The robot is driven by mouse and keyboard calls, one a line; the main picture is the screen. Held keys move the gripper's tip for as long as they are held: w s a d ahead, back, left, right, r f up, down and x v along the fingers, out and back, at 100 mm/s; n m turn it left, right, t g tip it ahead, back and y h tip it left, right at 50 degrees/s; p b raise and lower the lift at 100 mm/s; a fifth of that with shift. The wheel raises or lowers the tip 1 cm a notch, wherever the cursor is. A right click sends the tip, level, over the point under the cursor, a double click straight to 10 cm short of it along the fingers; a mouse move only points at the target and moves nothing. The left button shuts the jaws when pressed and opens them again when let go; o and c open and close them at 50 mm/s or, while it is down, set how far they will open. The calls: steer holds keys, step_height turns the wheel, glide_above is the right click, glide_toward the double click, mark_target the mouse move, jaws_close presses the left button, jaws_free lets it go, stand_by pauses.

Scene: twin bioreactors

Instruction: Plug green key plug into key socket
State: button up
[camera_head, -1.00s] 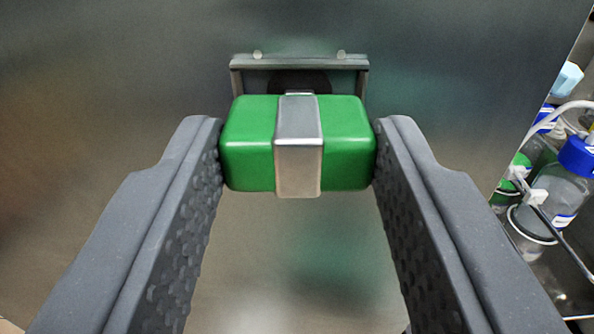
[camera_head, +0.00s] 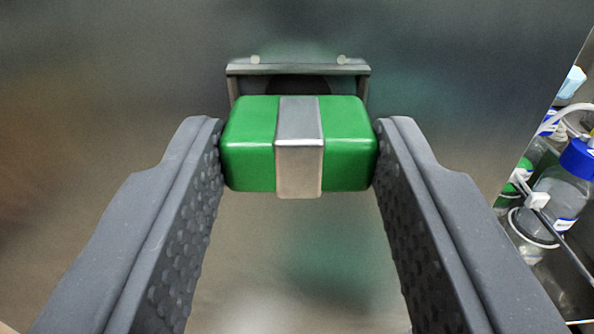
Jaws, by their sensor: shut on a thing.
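The green key plug (camera_head: 248,150), a green block with a silver band around its middle, sits between the two fingers of my gripper (camera_head: 298,145). My gripper is shut on it, with one textured finger at each side. The key socket (camera_head: 298,67), a grey metal bracket with a dark opening, is on the metal panel just behind and above the plug. The plug hides the lower part of the socket. I cannot tell whether the plug touches the socket.
A brushed metal panel (camera_head: 120,60) fills most of the view and is clear around the socket. At the right, beyond the panel's slanted edge, stand bottles with blue caps (camera_head: 578,158), white tubing (camera_head: 575,108) and a metal rod.

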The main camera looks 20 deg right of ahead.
steer(key=shift+w+d+p, duration=0.2)
steer(key=shift+w+p, duration=0.1)
steer(key=shift+w, duration=0.35)
stand_by(1.0)
steer(key=o, duration=1)
steer(key=shift+o, duration=0.2)
steer(key=o, duration=0.5)
steer(key=b+v, duration=0.1)
steer(key=v, duration=1.2)
steer(key=shift+s+a+b, duration=0.2)
steer(key=shift+s+b, duration=0.15)
